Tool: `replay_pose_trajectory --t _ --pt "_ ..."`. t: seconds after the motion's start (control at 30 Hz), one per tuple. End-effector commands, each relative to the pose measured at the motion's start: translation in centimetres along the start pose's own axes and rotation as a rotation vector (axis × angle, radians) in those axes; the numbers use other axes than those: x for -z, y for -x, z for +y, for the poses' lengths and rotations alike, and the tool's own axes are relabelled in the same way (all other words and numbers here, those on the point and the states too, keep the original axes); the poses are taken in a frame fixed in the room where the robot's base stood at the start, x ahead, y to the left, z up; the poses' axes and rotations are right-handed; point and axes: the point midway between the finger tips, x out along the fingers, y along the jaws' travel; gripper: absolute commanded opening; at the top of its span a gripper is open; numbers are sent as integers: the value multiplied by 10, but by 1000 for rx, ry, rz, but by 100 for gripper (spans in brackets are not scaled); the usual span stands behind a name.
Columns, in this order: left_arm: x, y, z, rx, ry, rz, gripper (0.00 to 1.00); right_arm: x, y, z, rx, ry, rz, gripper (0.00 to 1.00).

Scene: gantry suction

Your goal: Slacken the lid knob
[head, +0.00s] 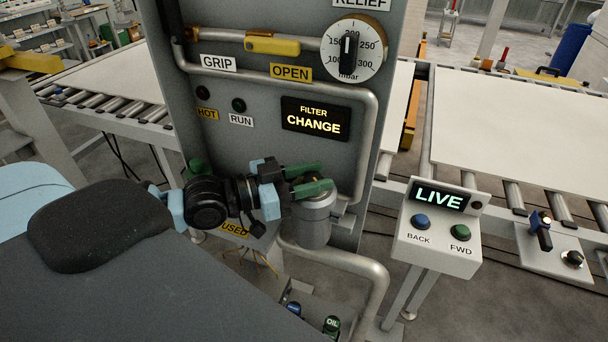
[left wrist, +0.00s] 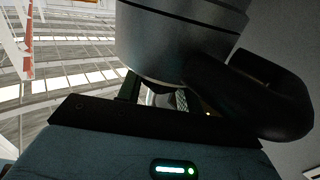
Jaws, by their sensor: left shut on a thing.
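A grey metal filter canister (head: 313,222) stands at the lower right of the grey panel in the head view. Its body also shows large at the top of the left wrist view (left wrist: 180,40). My left gripper (head: 318,177) reaches in from the left just above the canister's lid, its green fingers closed around the lid knob. The knob is mostly hidden between the fingers, so how far it is turned cannot be told. In the left wrist view the fingers (left wrist: 158,94) are partly dark behind the wrist housing. My right gripper is not in view.
The panel carries a relief dial (head: 352,49), a yellow-handled valve (head: 273,46) and a lit FILTER CHANGE sign (head: 316,119). A pipe runs beside and below the canister. A LIVE control box (head: 436,235) with BACK and FWD buttons stands at right, before a roller conveyor.

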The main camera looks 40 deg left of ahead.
Motion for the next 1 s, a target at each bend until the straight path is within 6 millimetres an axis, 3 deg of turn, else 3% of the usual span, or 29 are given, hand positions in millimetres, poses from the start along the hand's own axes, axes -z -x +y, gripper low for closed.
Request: replay_pose_trajectory --t 1.0 --pt "-1 0 1 304 6 -2 13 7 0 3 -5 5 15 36"
